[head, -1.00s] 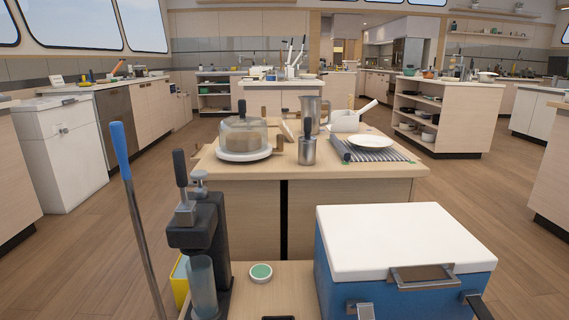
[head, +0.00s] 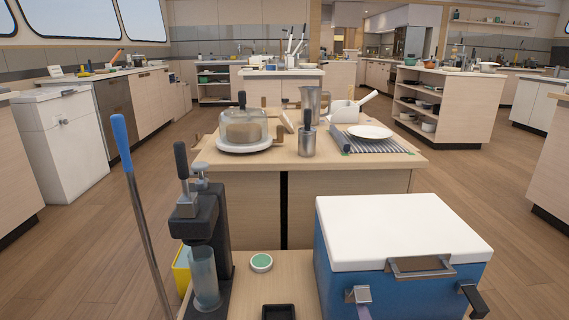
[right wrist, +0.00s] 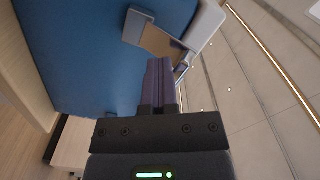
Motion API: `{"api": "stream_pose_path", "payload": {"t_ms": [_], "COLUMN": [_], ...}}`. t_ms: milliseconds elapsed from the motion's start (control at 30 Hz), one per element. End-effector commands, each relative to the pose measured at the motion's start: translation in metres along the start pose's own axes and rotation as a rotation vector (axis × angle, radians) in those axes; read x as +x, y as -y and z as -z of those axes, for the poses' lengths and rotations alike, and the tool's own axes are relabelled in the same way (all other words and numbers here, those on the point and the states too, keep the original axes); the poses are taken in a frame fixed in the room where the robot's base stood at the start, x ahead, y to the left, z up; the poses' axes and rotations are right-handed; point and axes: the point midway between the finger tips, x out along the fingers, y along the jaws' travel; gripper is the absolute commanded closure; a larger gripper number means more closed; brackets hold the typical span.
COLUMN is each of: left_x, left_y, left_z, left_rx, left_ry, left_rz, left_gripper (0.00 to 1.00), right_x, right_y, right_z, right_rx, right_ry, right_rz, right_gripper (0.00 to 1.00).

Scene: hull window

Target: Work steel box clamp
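The cool box has a blue body (head: 335,265) and a white lid (head: 395,228). It stands at the lower right in the head view. The steel clamp (head: 358,294) is on the left of its front face; it also shows in the right wrist view (right wrist: 161,43). A second clamp with a black lever (head: 474,300) is on the right. My right gripper (right wrist: 160,66) has its purple-grey fingers together, with the tips at the steel clamp. In the head view its tip (head: 363,313) shows just below the clamp. Whether it touches is unclear. My left gripper is not in view.
A steel handle (head: 420,267) juts from the box front between the clamps. A dark press (head: 203,240), a small green-topped tin (head: 261,262) and a black tray (head: 278,312) stand left of the box. A wooden island (head: 250,172) with kitchenware is behind.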

Motion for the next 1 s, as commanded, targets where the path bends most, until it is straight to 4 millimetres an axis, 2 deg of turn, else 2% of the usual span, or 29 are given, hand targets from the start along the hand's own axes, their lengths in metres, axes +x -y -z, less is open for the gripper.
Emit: {"api": "stream_pose_path", "payload": {"t_ms": [433,1000], "left_x": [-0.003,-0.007], "left_y": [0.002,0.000], "left_z": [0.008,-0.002], "left_rx": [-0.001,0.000], "left_ry": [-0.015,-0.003], "left_rz": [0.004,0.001], "left_gripper": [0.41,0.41], "right_x": [0.004,0.009], "right_y": [0.006,0.011], "right_z": [0.003,0.007], "right_rx": [0.000,0.000], "right_ry": [-0.001,-0.001], "right_rz": [0.002,0.002], "right_gripper": [1.00,1.00]}}
